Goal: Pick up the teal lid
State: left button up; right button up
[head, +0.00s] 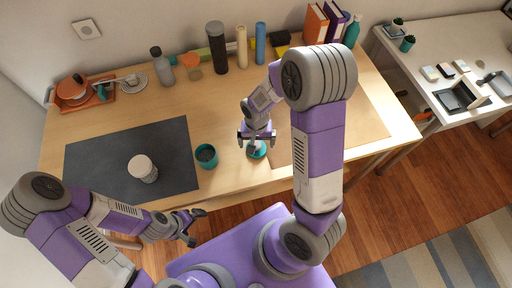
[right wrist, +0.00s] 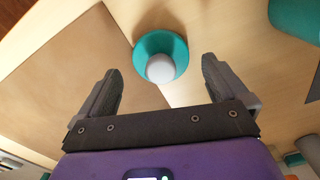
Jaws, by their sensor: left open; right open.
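The teal lid (head: 257,152) is a small round disc with a pale grey knob, lying on the wooden table near its front edge. In the right wrist view the lid (right wrist: 178,42) is at top centre, its knob facing the camera. My right gripper (head: 257,139) is open above the lid and partly covers it in the head view. In the right wrist view its two fingers (right wrist: 160,80) are spread, empty, with the lid centred just beyond their tips. My left gripper (head: 193,226) is open and empty, off the table's front edge, away from the lid.
A teal cup (head: 207,160) stands left of the lid. A dark mat (head: 100,165) bears a whitish jar (head: 142,168). A tan board (head: 365,125) lies right of the lid. Bottles, cylinders and books line the back. A white table (head: 450,55) stands at the right.

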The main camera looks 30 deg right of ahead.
notch_tip(320, 180, down, 3)
jog(key=shift+w+r, duration=0.1)
jog(key=shift+w, duration=0.05)
jog(key=c, duration=1)
jog(key=shift+o, duration=0.2)
